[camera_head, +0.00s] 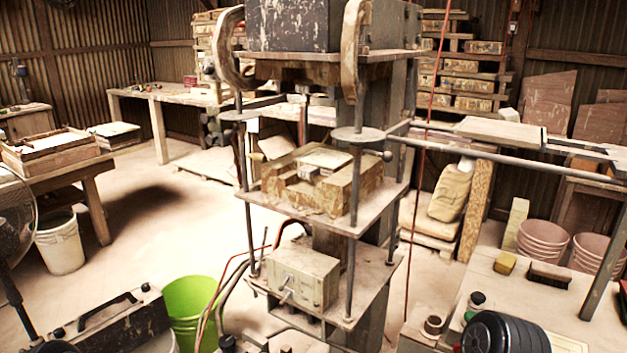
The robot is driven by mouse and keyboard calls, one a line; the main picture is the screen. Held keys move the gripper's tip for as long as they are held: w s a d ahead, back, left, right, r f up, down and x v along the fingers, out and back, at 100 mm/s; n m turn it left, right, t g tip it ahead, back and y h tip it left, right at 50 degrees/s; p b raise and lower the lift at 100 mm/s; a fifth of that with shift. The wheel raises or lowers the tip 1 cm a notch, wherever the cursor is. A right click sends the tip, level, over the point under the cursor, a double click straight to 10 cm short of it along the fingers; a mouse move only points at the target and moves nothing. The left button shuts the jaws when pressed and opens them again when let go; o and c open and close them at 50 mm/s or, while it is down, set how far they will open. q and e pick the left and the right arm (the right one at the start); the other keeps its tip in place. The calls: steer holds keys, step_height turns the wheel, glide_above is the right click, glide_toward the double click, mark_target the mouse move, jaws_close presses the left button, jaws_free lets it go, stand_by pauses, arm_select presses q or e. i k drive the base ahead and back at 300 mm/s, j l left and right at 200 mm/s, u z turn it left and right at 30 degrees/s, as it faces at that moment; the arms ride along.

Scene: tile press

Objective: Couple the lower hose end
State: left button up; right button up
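The tile press (320,215) stands in the middle, with a mould block (345,190) on its middle shelf. A beige metal box (303,275) with a small lever on its front sits on the lower shelf. Dark hoses (232,285) curve down along the left side of the lower shelf, and a thin red line runs beside them. A short dark hose arc (290,226) rises behind the box. The lower hose end and its coupling cannot be made out clearly; the low front of the press is cut off by the frame. Neither of my grippers shows.
A green bucket (190,305) and a dark toolbox-like case (110,320) stand at lower left. A bench (480,285) at right carries a brush (549,274), a yellow sponge (504,263) and a black ribbed cylinder (503,335). Open floor (130,225) lies left of the press.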

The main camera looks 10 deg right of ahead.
mark_target(260, 158)
steer(key=i+j+u, duration=0.15)
steer(key=i+j, duration=0.25)
steer(key=j, duration=0.3)
steer(key=i+j+u, duration=0.1)
steer(key=i+j, duration=0.35)
steer(key=j, duration=0.15)
steer(key=i+j+u, duration=0.15)
steer(key=i+j, duration=0.35)
steer(key=j, duration=0.1)
